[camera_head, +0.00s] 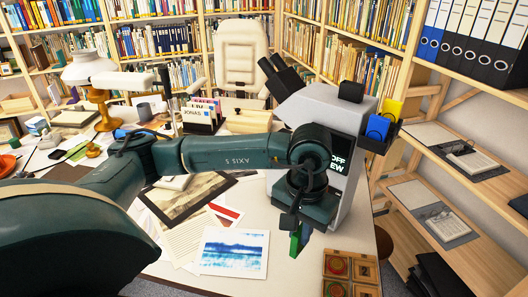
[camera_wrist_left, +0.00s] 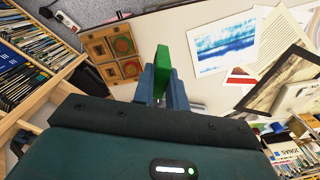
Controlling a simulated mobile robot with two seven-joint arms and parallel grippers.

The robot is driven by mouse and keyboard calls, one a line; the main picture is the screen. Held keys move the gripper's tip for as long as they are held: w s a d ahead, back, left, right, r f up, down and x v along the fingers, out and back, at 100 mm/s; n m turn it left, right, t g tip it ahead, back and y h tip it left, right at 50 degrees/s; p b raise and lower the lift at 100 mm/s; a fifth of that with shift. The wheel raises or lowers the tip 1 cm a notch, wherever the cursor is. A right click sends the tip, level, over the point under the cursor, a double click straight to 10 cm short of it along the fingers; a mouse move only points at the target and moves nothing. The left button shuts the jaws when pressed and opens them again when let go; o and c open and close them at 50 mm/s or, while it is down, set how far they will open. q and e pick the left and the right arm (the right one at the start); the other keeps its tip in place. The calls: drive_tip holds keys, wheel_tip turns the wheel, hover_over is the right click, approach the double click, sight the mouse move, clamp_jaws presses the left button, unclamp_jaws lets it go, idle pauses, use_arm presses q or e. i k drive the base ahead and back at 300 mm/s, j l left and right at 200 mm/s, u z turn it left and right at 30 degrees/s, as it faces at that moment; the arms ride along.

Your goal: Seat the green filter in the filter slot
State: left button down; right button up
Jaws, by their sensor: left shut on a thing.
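My left gripper (camera_head: 296,222) is shut on the green filter (camera_head: 295,243), which hangs below the fingers in front of the grey microscope (camera_head: 357,112). In the left wrist view the green filter (camera_wrist_left: 179,72) is a flat slab sticking out past the two blue-grey fingers of the left gripper (camera_wrist_left: 162,84). A black holder (camera_head: 379,142) on the microscope's right side carries a yellow plate (camera_head: 392,108) and a blue plate (camera_head: 377,127). I cannot pick out the filter slot for certain; my arm hides part of the microscope's front. My right gripper is out of view.
A wooden tray (camera_head: 350,254) with round coloured pieces lies at the desk's front right corner. A blue seascape print (camera_head: 233,252) and papers lie left of the filter. Shelves (camera_head: 440,170) stand close on the right. A card box (camera_head: 198,125) is behind my arm.

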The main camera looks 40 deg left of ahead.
sight(350, 98)
drive_tip(key=u, duration=0.4)
drive_tip(key=i+l+u, duration=0.1)
drive_tip(key=u, duration=0.3)
drive_tip(key=l+u, duration=0.1)
drive_tip(key=u, duration=0.25)
drive_tip(key=i+l, duration=0.25)
drive_tip(key=l, duration=0.1)
